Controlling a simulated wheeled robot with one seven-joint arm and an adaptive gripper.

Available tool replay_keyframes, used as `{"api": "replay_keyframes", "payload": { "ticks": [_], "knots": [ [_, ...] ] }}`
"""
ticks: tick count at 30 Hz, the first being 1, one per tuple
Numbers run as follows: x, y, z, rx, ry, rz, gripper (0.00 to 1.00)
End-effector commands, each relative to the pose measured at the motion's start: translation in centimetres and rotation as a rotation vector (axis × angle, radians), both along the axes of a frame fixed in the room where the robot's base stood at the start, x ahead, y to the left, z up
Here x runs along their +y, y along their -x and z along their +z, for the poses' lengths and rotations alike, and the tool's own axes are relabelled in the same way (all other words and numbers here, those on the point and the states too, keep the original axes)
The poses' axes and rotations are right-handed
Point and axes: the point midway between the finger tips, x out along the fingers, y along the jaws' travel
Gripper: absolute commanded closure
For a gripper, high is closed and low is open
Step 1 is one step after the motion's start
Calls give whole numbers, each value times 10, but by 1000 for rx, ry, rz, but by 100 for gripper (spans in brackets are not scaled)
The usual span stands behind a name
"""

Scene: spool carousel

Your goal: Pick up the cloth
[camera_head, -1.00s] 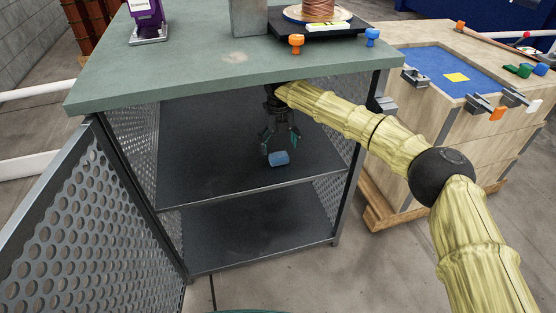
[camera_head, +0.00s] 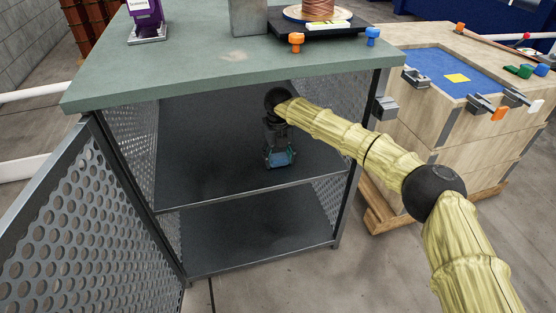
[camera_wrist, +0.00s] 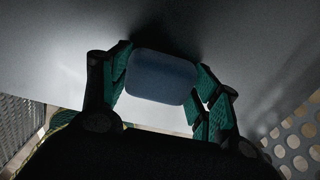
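The cloth shows as a small blue, rounded, folded block (camera_head: 280,158) on the upper shelf inside the metal cabinet. My gripper (camera_head: 280,155) reaches in under the cabinet top and is around the cloth, with a finger on each side. In the wrist view the cloth (camera_wrist: 163,77) lies between the green-padded fingertips (camera_wrist: 163,80). The fingers are spread about as wide as the cloth and very near its left and right ends. I cannot tell whether both pads touch it. The cloth seems to rest on the shelf.
The cabinet's green top (camera_head: 200,70) overhangs the shelf (camera_head: 215,185). Perforated side walls and an open perforated door (camera_head: 80,220) at the left bound the space. A wooden crate bench (camera_head: 440,130) stands at the right. The rest of the shelf is clear.

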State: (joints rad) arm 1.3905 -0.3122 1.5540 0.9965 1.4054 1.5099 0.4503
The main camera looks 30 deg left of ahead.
Motion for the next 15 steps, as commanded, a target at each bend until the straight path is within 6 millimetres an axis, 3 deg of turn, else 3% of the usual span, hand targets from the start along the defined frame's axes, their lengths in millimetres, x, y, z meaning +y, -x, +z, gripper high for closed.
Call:
{"api": "replay_keyframes", "payload": {
  "ticks": [15],
  "knots": [
    [0, -1, 8, -1, 1, 0, 61]
  ]
}}
